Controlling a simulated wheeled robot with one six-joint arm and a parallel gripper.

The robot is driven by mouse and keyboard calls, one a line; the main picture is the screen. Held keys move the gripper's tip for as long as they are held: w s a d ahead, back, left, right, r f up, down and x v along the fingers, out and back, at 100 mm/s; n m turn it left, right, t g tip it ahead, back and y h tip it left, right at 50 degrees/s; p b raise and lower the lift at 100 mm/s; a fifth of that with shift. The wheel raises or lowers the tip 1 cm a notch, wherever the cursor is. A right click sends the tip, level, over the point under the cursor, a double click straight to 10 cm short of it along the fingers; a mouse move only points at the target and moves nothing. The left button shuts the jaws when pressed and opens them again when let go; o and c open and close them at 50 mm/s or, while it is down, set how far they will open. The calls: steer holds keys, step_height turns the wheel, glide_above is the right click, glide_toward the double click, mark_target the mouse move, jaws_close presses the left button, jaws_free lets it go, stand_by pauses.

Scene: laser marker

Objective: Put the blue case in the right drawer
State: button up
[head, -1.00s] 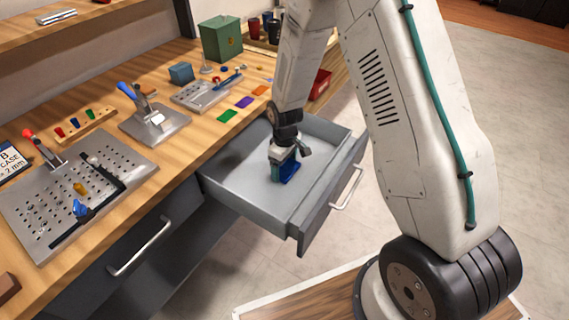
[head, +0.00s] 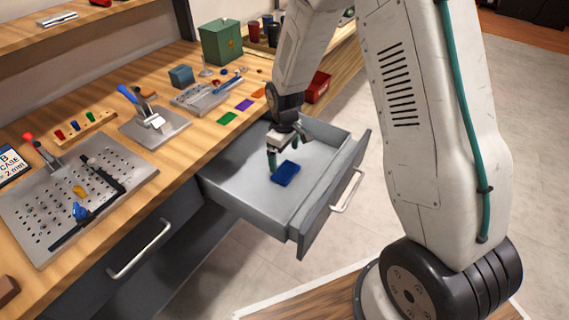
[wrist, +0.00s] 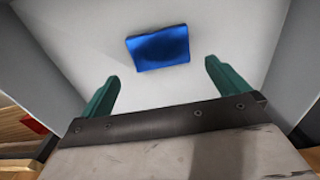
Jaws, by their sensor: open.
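The blue case (head: 285,173) lies flat on the floor of the open right drawer (head: 240,190). In the wrist view the blue case (wrist: 158,48) lies beyond my fingertips, apart from them, on the pale drawer bottom (wrist: 215,25). My gripper (head: 285,160) is above the drawer, just behind the case in the head view. In the wrist view my gripper (wrist: 161,70) shows two green fingers spread wide with nothing between them.
The drawer's front panel with its handle (head: 347,190) stands pulled out over the floor. A shut drawer's handle (head: 140,250) is at the left. The wooden bench top (head: 190,150) holds a perforated plate (head: 120,160), clamps, coloured tiles and a green box (head: 221,42).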

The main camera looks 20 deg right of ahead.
step_height(320, 180, up, 7)
step_height(320, 180, up, 8)
steer(key=m, duration=0.1)
glide_above(285, 171)
steer(key=s+d, duration=0.1)
steer(key=s, duration=0.3)
steer(key=s+d+r+m, duration=0.1)
steer(key=s+r+m, duration=0.1)
steer(key=s+r, duration=0.65)
steer(key=s+r+m, duration=0.2)
steer(key=s+r, duration=0.1)
steer(key=s, duration=0.6)
steer(key=s+d+r+m+t, duration=0.1)
steer(key=s+r, duration=0.3)
steer(key=s, duration=0.5)
steer(key=shift+d+r+m, duration=0.15)
steer(key=shift+d+m, duration=0.1)
steer(key=shift+m, duration=0.35)
steer(key=shift+c, duration=0.3)
